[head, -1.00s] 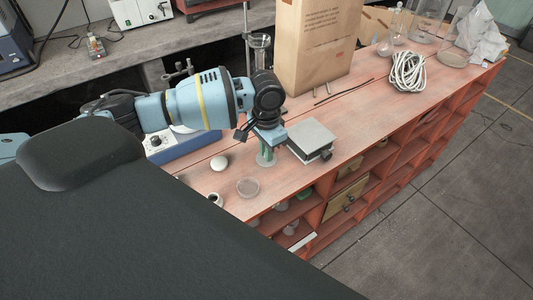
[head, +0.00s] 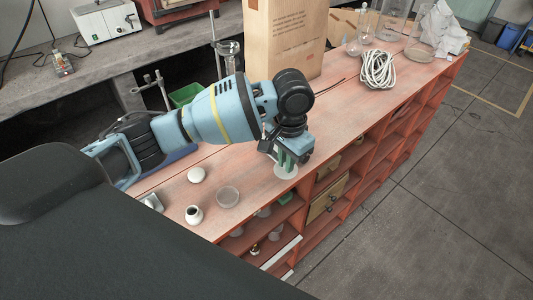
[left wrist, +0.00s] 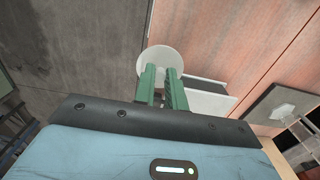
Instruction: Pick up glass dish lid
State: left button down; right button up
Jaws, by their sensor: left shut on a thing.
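The glass dish lid is a pale, translucent round disc (head: 287,172) in the head view, just below my left gripper (head: 287,162). It appears at the bench's front edge; I cannot tell its height. In the left wrist view the lid (left wrist: 165,56) is at the green fingertips of my left gripper (left wrist: 164,74), which is shut on it. My right gripper is not in view.
On the red-topped bench (head: 240,165) stand a white round object (head: 196,174), a small white jar (head: 194,214), a large paper bag (head: 285,40) and a coiled white rope (head: 378,69). Grey floor (head: 430,190) lies beyond the shelved front. A grey plate (left wrist: 205,79) shows beside the lid in the wrist view.

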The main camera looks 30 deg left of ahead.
pick_arm(q)
jog(key=shift+w+d+r, duration=0.1)
jog(key=shift+d, duration=0.95)
jog(key=shift+d+r, duration=0.1)
jog(key=shift+d, duration=0.9)
jog(key=s+a+r+n, duration=0.2)
jog(key=s+a+n, duration=0.2)
jog(key=s+a, duration=0.3)
jog(key=shift+s+a+n, duration=0.3)
jog(key=shift+s+a, duration=0.1)
jog(key=shift+s, duration=1.9)
